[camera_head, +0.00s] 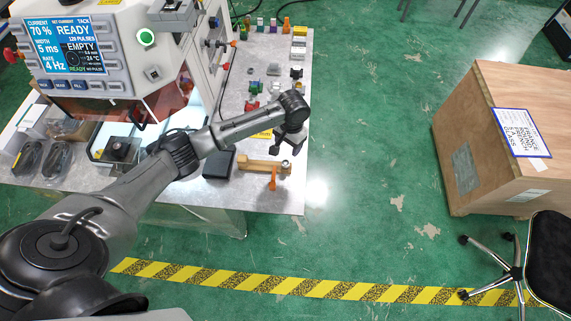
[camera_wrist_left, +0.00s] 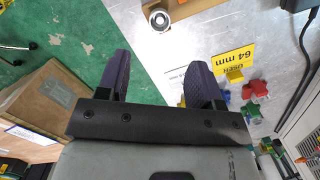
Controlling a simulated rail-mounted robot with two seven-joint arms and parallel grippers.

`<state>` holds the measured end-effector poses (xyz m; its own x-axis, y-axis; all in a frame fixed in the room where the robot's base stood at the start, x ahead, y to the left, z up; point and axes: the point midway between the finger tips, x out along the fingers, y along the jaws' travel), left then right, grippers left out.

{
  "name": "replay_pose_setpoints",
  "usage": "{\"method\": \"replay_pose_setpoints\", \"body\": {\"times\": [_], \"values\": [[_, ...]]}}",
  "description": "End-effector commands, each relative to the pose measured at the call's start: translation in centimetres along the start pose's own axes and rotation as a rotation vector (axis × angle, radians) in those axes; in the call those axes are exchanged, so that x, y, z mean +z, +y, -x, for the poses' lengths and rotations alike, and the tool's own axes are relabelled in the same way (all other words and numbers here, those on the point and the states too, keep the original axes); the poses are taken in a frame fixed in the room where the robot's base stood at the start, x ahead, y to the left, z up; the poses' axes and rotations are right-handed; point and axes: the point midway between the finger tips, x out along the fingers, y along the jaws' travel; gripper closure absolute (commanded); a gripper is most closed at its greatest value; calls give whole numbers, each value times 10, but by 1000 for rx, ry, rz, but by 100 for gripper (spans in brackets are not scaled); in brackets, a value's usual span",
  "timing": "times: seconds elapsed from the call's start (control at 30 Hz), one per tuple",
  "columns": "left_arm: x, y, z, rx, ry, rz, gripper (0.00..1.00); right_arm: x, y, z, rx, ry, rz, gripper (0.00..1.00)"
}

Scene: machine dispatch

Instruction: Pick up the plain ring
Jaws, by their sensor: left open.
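In the head view a small metal part (camera_head: 285,164) shows at the right end of the wooden holder (camera_head: 255,166), near the table's right edge. My left gripper (camera_head: 291,147) is above the table edge, close to this holder. In the left wrist view its two dark fingers (camera_wrist_left: 161,72) are apart with nothing between them. My right gripper is not in view.
The machine (camera_head: 105,50) with a screen stands at the left on the grey table (camera_head: 225,195). A black box (camera_head: 218,164) lies beside the holder. A wooden crate (camera_head: 510,135) and chair (camera_head: 550,255) stand right.

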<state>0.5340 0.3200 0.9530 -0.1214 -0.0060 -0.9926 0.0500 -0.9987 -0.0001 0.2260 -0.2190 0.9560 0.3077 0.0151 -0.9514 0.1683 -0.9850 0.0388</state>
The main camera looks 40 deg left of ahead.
Motion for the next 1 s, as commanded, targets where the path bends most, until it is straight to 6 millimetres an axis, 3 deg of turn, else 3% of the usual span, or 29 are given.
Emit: {"method": "replay_pose_setpoints", "body": {"times": [0.2,0.47,0.8,1.0], "values": [[0,0,-30,0,-1,-2,40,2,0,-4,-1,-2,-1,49],[1,0,-43,0,0,-1,40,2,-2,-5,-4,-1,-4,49],[3,1,-84,-1,-1,-2,40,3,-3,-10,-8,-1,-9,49],[3,1,-92,-1,2,-3,40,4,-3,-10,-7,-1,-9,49]]}}
